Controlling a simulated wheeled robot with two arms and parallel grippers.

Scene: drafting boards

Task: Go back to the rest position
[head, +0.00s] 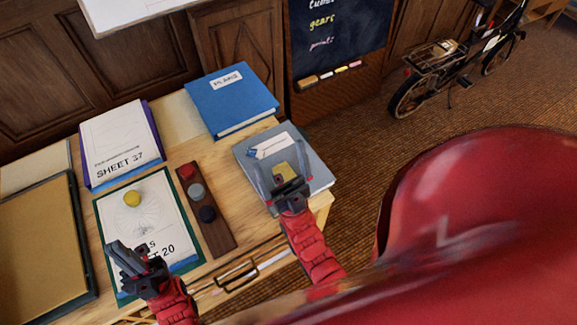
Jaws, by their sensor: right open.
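My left gripper (125,252) is over the lower left corner of the green-edged board marked 20 (165,213). Its fingers are seen nearly side-on, so I cannot tell whether they are apart. My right gripper (281,172) is open over the grey-blue book (316,166) at the table's right end, with its fingers spread. A yellow patch shows between its fingers, and I cannot tell whether it is part of the cover. Nothing is visibly held.
A chalkboard (335,35) and bicycle (440,60) stand beyond.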

